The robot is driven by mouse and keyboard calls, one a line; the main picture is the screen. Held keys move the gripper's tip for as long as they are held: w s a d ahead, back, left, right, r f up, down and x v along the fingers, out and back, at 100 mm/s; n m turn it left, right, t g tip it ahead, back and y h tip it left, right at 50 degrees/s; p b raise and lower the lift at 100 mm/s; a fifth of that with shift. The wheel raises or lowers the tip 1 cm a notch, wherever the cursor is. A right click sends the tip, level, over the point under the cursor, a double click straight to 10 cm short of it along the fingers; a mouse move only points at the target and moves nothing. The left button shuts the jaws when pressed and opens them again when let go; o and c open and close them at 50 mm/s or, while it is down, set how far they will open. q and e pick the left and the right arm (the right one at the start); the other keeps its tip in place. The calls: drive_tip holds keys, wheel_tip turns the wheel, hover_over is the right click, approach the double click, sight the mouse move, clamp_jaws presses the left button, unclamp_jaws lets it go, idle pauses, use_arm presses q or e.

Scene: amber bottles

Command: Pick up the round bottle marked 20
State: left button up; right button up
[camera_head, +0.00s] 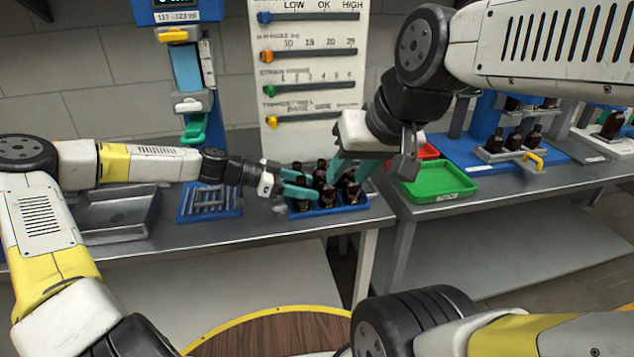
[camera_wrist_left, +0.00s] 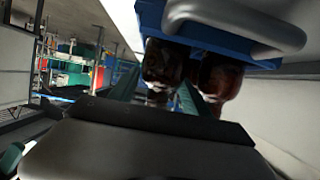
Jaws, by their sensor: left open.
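Several dark amber bottles (camera_head: 350,191) stand close together in a blue tray (camera_head: 330,211) on the bench. I cannot read any marking, so I cannot tell which is the round bottle marked 20. My left gripper (camera_head: 309,182) is open, its teal fingers reaching the tray's left side beside the bottles. In the left wrist view two bottles, a left one (camera_wrist_left: 163,62) and a right one (camera_wrist_left: 221,78), show close to the fingers (camera_wrist_left: 160,92); their labels are not visible. My right gripper (camera_head: 353,170) is above the tray's right part, fingers apart and pointing down, partly hiding the bottles.
A green tray (camera_head: 437,182) and a red tray (camera_head: 428,151) lie right of the bottles. A blue rack (camera_head: 210,202) and a grey metal tray (camera_head: 118,214) are to the left. A white panel with sliders (camera_head: 309,60) stands behind. More bottles (camera_head: 514,139) stand at the far right.

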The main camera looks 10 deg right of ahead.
sight(320, 189)
use_arm(q)
drive_tip(key=x, duration=0.4)
drive_tip(key=shift+d+f, duration=0.1)
drive_tip(key=shift+d, duration=0.05)
drive_tip(key=c, duration=1.1)
